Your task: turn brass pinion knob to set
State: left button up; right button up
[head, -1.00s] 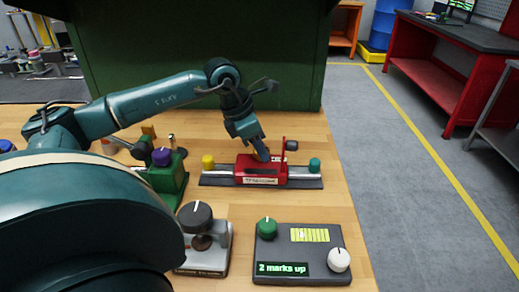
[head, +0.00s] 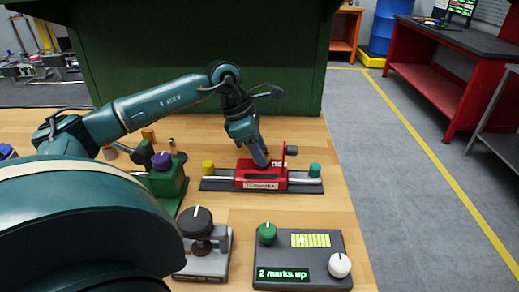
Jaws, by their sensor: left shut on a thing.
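The red carriage (head: 262,185) sits on a steel rail (head: 222,179) on a dark base, with a yellow cap (head: 208,167) at the left end and a teal cap (head: 315,170) at the right. My left gripper (head: 262,162) reaches down to the top of the carriage. Its fingers are shut on a small part there, which they hide. I see no brass knob in the open, so the held part seems to be the brass pinion knob. A dark side knob (head: 291,150) stands right of the fingers on a red upright. My right gripper is out of view.
A dark panel (head: 300,258) reads "2 marks up", with green and white knobs and a yellow bar scale. A grey block with a black knob (head: 197,222) and a green fixture with a purple knob (head: 161,161) stand left. A green wall (head: 200,60) closes the back.

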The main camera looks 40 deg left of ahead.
pick_arm(q)
jog(key=o, duration=1)
jog(key=v, duration=1.3)
jog(key=shift+d+r, duration=0.1)
jog(key=shift+r, duration=0.05)
